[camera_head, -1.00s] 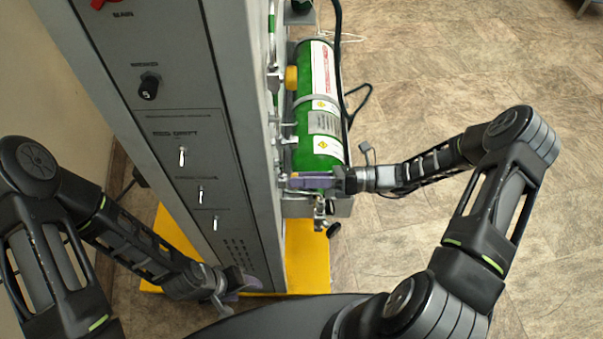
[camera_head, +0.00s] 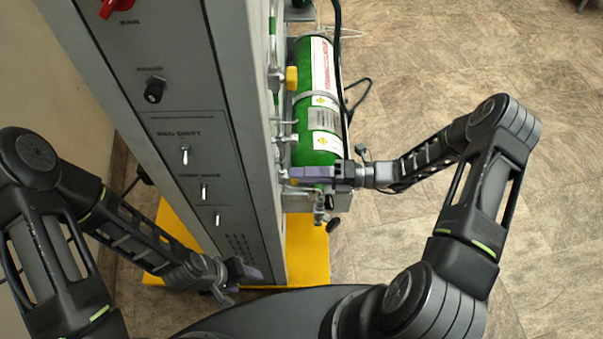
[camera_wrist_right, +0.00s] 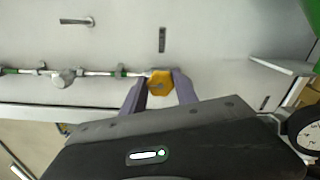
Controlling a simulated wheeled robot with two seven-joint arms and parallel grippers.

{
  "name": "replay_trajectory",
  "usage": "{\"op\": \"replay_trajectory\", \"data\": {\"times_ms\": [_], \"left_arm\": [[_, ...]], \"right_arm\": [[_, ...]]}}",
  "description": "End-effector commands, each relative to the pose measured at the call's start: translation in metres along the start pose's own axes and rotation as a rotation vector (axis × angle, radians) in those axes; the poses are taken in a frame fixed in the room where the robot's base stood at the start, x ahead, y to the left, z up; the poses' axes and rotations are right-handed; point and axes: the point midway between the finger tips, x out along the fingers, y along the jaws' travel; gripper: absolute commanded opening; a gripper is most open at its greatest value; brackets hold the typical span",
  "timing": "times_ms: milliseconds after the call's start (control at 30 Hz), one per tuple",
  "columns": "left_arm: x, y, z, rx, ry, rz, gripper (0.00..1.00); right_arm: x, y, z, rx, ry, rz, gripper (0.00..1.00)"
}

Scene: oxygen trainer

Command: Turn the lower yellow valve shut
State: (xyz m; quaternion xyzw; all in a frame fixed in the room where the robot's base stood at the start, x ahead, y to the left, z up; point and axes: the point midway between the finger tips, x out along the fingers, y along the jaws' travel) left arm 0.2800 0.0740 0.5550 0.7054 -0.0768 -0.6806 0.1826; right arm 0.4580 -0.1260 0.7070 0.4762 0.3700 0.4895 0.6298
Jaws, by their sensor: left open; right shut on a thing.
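The lower yellow valve (camera_wrist_right: 159,84) is a small yellow knob on the grey panel, seen in the right wrist view between the two purple fingers of my right gripper (camera_wrist_right: 160,76). The fingers are shut on it, one on each side. In the head view my right gripper (camera_head: 308,173) reaches the cabinet side at the lower end of the green cylinder and hides this valve. Another yellow knob (camera_head: 291,78) shows higher up beside the cylinder. My left gripper (camera_head: 243,273) is open and empty, low by the cabinet's front, away from the valves.
The grey cabinet (camera_head: 190,120) with switches and a red knob (camera_head: 116,4) stands on a yellow base (camera_head: 308,250). The green cylinder (camera_head: 314,80) and a black hose lie close above my right gripper. In the wrist view a thin pipe (camera_wrist_right: 95,73) runs left from the valve. Floor at right is clear.

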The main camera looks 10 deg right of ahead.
Motion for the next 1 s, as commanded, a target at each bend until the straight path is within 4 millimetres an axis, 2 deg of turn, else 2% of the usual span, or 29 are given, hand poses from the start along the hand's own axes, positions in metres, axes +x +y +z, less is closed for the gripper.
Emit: {"op": "replay_trajectory", "data": {"times_ms": [233, 267, 500, 800, 1000], "left_arm": [[0.0, 0.0, 0.0, 0.0, 0.0, 0.0, 0.57], [0.0, 0.0, 0.0, 0.0, 0.0, 0.0, 0.57], [0.0, 0.0, 0.0, 0.0, 0.0, 0.0, 0.57], [0.001, 0.0, 0.0, 0.0, 0.0, 0.0, 0.57], [0.004, -0.002, 0.0, 0.0, 0.0, 0.0, 0.57]], "right_arm": [[-0.001, -0.001, 0.001, 0.0, -0.002, -0.002, 0.0], [-0.001, -0.001, 0.001, 0.0, -0.002, -0.002, 0.38], [0.0, 0.0, 0.0, -0.001, -0.001, -0.001, 0.57], [-0.002, -0.001, 0.0, -0.001, -0.001, -0.001, 0.57], [-0.022, -0.002, 0.0, -0.001, -0.003, -0.003, 0.57]]}}
